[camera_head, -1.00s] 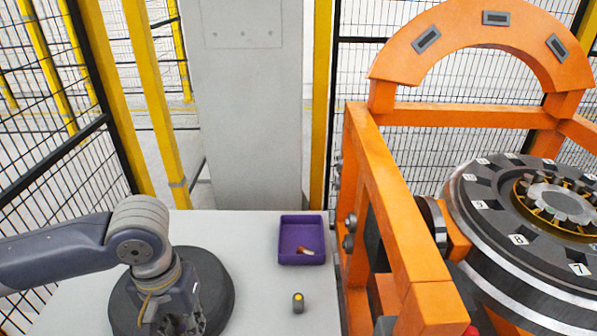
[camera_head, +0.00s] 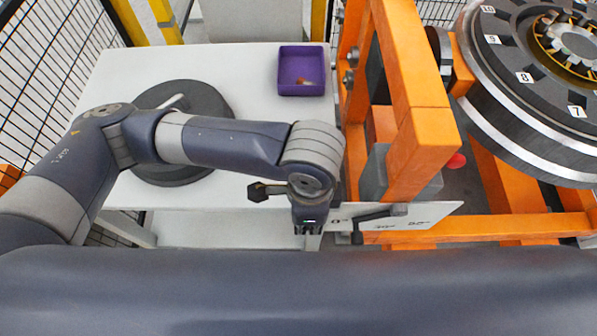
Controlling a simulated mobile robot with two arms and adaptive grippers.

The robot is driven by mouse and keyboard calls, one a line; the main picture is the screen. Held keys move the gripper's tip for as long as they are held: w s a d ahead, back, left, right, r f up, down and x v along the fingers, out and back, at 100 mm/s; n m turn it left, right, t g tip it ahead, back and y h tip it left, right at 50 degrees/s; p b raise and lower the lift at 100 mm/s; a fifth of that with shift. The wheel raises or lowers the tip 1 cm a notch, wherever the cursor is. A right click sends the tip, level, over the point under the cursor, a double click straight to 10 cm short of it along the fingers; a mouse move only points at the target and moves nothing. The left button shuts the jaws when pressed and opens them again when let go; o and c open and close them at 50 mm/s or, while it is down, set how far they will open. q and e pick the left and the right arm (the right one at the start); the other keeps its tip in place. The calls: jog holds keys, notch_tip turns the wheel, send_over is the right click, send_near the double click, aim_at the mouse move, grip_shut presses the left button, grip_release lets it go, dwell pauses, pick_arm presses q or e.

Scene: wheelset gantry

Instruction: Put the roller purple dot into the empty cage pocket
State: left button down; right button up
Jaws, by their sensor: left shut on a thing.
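My left gripper (camera_head: 308,228) points down near the table's front right edge, below my wrist. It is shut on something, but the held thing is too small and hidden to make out. I cannot see a purple dot. The bearing's golden cage (camera_head: 548,45) is at the top right, partly cut off by the picture edge. It has rollers around it, and I cannot tell which pocket is empty. My right gripper is not in view.
A purple tray (camera_head: 300,90) with a small red and white item stands on the white table (camera_head: 240,70). A dark round disc (camera_head: 205,100) lies behind my arm. The orange gantry frame (camera_head: 425,135) stands between table and bearing. A white plate (camera_head: 425,212) with a black lever is at its front.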

pick_arm(q)
jog(key=shift+s+d+f+m, duration=0.1)
jog(key=shift+s+d+m, duration=0.9)
jog(key=shift+d, duration=0.25)
jog(key=shift+w, duration=0.15)
jog(key=w+a, duration=0.1)
jog(key=w, duration=0.3)
jog(key=w+a+f+p, duration=0.1)
jog(key=w, duration=0.3)
jog(key=w+a+p, duration=0.1)
jog(key=w, duration=0.4)
jog(key=shift+a+f, duration=0.15)
jog(key=shift+a, duration=0.1)
jog(key=shift+w+a+p, duration=0.15)
jog(key=shift+w+a, duration=0.05)
jog(key=shift+w, duration=0.45)
jog(key=shift+w+a+p, duration=0.15)
jog(key=shift+w, duration=0.45)
notch_tip(320, 180, down, 2)
jog(key=shift+f+p, duration=0.2)
jog(key=shift+p, duration=0.7)
jog(key=shift+f, duration=0.35)
jog(key=shift+s+f, duration=0.1)
jog(key=shift+f, duration=0.1)
